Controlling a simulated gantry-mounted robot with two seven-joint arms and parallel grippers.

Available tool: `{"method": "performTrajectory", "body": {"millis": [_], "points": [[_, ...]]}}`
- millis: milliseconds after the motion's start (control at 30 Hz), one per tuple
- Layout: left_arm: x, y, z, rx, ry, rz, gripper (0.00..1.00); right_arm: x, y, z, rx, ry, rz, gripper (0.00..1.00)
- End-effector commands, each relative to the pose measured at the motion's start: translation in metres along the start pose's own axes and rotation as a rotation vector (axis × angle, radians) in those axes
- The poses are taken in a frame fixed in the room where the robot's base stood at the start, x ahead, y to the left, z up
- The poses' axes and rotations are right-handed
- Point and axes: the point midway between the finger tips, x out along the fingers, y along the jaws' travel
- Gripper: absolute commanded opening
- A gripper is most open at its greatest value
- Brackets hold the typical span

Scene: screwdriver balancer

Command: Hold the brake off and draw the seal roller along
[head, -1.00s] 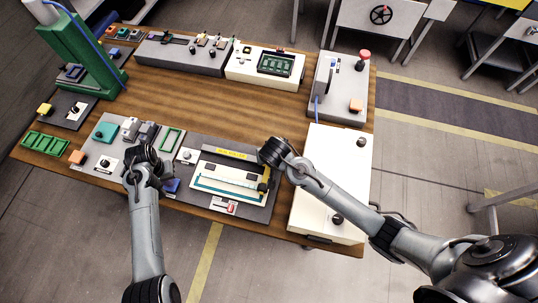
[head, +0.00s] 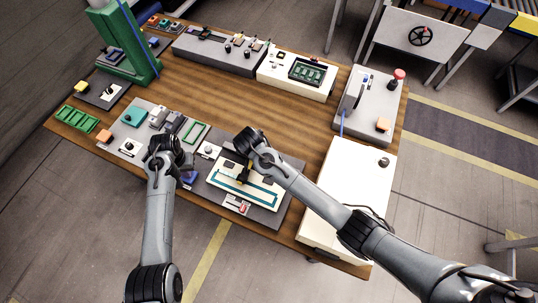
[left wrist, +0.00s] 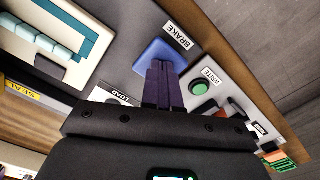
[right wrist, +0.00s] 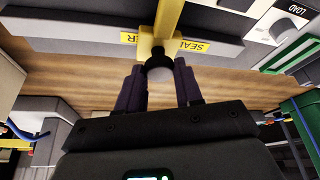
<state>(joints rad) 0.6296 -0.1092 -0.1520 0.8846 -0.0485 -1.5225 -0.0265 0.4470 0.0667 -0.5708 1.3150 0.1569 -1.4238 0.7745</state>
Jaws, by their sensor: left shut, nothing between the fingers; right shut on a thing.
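The blue brake pad (head: 189,178) is on the front edge of the sealing station, beside the BRAKE label. My left gripper (head: 181,168) is shut and empty. In the left wrist view its fingertips (left wrist: 162,70) meet the blue brake pad (left wrist: 155,52), apparently pressing on it. My right gripper (head: 243,154) is at the roller's far end.
A LOAD knob (head: 207,150) and a green-framed slot (head: 195,132) lie left of the tray. A red switch (head: 243,208) sits at the station's front. A white box (head: 350,185) stands to the right. Bare wood (head: 215,95) runs behind the station.

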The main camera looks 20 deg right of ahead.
Motion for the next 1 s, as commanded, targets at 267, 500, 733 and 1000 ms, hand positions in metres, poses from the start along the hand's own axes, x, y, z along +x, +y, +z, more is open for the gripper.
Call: {"method": "performTrajectory", "body": {"millis": [267, 500, 733, 1000], "points": [[0.002, 0.000, 0.001, 0.000, -0.002, 0.000, 0.00, 0.009, -0.052, -0.020, 0.002, 0.000, 0.000, 0.00], [0.002, 0.000, 0.001, 0.000, -0.002, 0.000, 0.00, 0.013, -0.075, -0.029, 0.003, 0.000, 0.002, 0.00], [0.002, 0.000, 0.001, 0.000, -0.003, 0.000, 0.00, 0.014, -0.082, -0.031, 0.000, 0.001, 0.001, 0.00], [0.003, 0.001, 0.001, 0.001, -0.004, 0.001, 0.00, 0.015, -0.082, -0.031, -0.002, 0.003, -0.001, 0.00]]}}
